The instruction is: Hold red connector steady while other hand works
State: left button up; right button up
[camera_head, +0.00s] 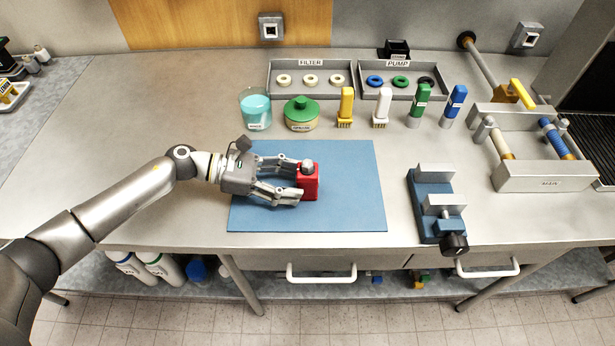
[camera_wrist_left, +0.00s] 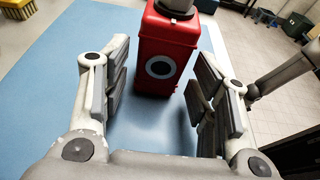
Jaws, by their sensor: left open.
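The red connector (camera_head: 309,188) stands upright on the blue mat (camera_head: 350,212), a grey round part on its top. My left gripper (camera_head: 300,180) reaches it from the left, its fingers open at the connector's near side. My right gripper is in neither view.
A blue vise (camera_head: 430,205) stands right of the mat. Behind the mat are a cyan beaker (camera_head: 256,110), a green-lidded jar (camera_head: 301,113) and several upright yellow, white, green and blue connectors. A filter tray (camera_head: 290,92) and pump tray (camera_head: 385,110) lie behind. The mat's right part is clear.

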aim_at(302, 184)
pick_arm(q)
jog(key=shift+b+x, duration=0.45)
jog(key=shift+x, duration=1.05)
jog(key=shift+f, duration=0.1)
jog(key=shift+a, duration=0.1)
jog(key=shift+c, duration=0.2)
jog(key=c, duration=0.5)
jog(key=shift+c, duration=0.4)
